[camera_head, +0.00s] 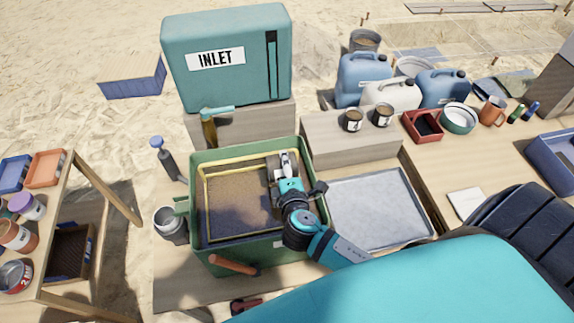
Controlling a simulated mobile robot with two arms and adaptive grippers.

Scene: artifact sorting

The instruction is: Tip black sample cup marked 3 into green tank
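The green tank (200,232) stands in the middle, with a yellow-framed screen (206,205) inside its rim and a brown surface within the frame. My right gripper (284,168) is over the tank's right back part. It appears shut on a dark rounded thing, seemingly a black sample cup (271,168), tilted on its side; its number is hidden. Two other dark cups with pale labels, a left one (353,121) and a right one (383,115), stand upright on a wooden block; their numbers are too small to read. My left gripper is not in view.
A teal INLET box (228,60) stands behind the tank, with a tap (212,122) facing it. A grey tray (372,210) lies right of the tank. A metal container (170,224) stands at its left and an orange-handled tool (233,265) at its front.

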